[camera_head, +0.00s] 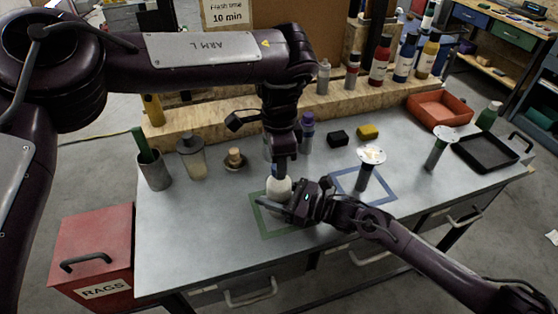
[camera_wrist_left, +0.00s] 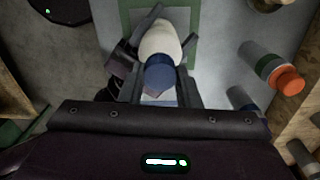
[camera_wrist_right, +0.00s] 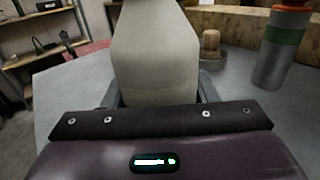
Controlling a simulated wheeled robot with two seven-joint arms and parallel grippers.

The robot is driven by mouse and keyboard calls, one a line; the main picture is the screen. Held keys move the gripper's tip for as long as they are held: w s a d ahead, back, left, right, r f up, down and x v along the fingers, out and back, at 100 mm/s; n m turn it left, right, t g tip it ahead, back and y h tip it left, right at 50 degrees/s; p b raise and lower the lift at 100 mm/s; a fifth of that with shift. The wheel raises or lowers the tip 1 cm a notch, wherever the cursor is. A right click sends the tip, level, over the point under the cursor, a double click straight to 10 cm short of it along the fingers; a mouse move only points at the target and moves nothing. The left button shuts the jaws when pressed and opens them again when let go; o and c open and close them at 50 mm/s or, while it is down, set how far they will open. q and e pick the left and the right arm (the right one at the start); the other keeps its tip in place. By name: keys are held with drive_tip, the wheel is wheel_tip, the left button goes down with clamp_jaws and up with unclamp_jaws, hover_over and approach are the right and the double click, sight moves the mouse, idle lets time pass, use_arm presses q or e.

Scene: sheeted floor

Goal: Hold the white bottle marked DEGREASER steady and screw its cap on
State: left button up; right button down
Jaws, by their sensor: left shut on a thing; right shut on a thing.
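The white bottle (camera_head: 278,187) stands upright at the green square outline (camera_head: 259,222) on the grey bench. Its pale body fills the middle of the right wrist view (camera_wrist_right: 155,50); I see no lettering on it. My right gripper (camera_head: 284,203) is shut on the bottle's body from the front right. My left gripper (camera_head: 281,168) points down from above, shut on a blue cap (camera_wrist_left: 160,73). The cap is in line with the bottle's top in the left wrist view; I cannot tell whether the threads have caught.
A blue square outline (camera_head: 347,172) with a white-topped stand (camera_head: 370,158) lies to the right. A grey cup (camera_head: 154,175) stands left. The front left bench is clear.

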use_arm(q)
drive_tip(key=m, duration=0.8)
drive_tip(key=shift+m, duration=0.3)
drive_tip(key=m, duration=1)
drive_tip(key=shift+w, duration=0.1)
drive_tip(key=o, duration=1.2)
drive_tip(key=shift+c, duration=0.2)
wheel_tip(320, 180, up, 12)
